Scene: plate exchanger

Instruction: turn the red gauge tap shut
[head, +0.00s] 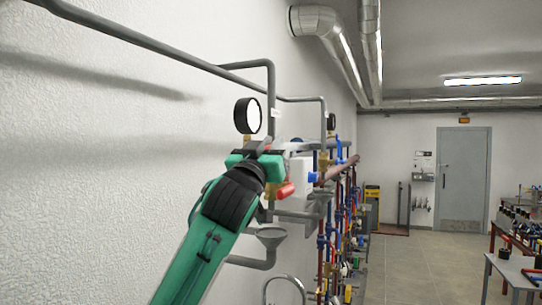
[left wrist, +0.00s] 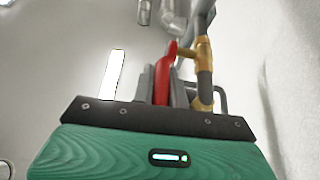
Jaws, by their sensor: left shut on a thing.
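The red gauge tap's handle (left wrist: 164,76) stands between the two grey fingers of my left gripper (left wrist: 163,88) in the left wrist view. The fingers are shut on it. Its upper end leans toward a brass fitting (left wrist: 203,50) on a grey pipe. In the head view my left gripper (head: 268,153) is up at the pipework, just below a round gauge (head: 248,115) with a white face and black rim. The gripper hides most of the tap there. A red piece (head: 285,190) shows just under it; I cannot tell whether it is the same handle. My right gripper is not in view.
Grey pipes (head: 150,45) run along the white wall close to my left arm. A grey funnel (head: 270,237) hangs below the gripper. Several red and blue pipes with valves stand beyond it. The floor (head: 415,270) to the right is clear up to a workbench (head: 510,268).

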